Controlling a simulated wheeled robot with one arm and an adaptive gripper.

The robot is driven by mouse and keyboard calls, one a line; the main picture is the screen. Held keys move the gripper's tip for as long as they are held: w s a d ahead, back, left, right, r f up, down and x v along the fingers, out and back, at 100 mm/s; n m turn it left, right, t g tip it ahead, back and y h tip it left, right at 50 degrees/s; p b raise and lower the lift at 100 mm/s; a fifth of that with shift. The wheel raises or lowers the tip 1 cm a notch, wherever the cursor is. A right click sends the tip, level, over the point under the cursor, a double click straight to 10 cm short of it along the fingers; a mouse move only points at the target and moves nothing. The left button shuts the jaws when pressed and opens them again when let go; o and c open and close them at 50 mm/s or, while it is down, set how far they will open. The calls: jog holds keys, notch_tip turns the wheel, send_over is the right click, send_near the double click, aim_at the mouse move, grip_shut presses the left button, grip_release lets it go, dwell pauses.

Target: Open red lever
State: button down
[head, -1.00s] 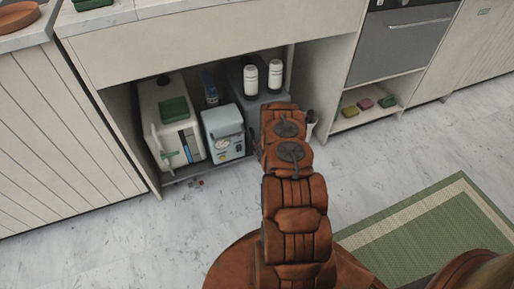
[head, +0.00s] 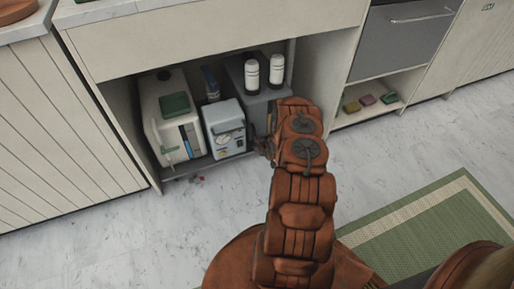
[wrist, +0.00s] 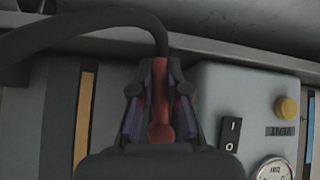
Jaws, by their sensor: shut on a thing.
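A red lever (wrist: 160,95) with a rounded end shows in the wrist view, between the fingers of my gripper (wrist: 160,85). The fingers are shut on it from both sides. In the head view my gripper (head: 262,148) is low at the front of the open cabinet, just right of the pale blue-grey box (head: 224,130). The red lever cannot be made out in the head view.
A white machine (head: 160,115) stands left in the cabinet, and a dark grey unit (head: 262,98) bears two white bottles (head: 252,75). The wrist view shows a black hose (wrist: 100,20), a yellow knob (wrist: 286,107) and a gauge (wrist: 273,170).

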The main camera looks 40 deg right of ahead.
jog(key=c, duration=1.2)
grip_release()
jog(key=shift+w, duration=0.1)
jog(key=shift+o, duration=0.2)
jog(key=shift+r, duration=0.1)
jog(key=v, duration=1.2)
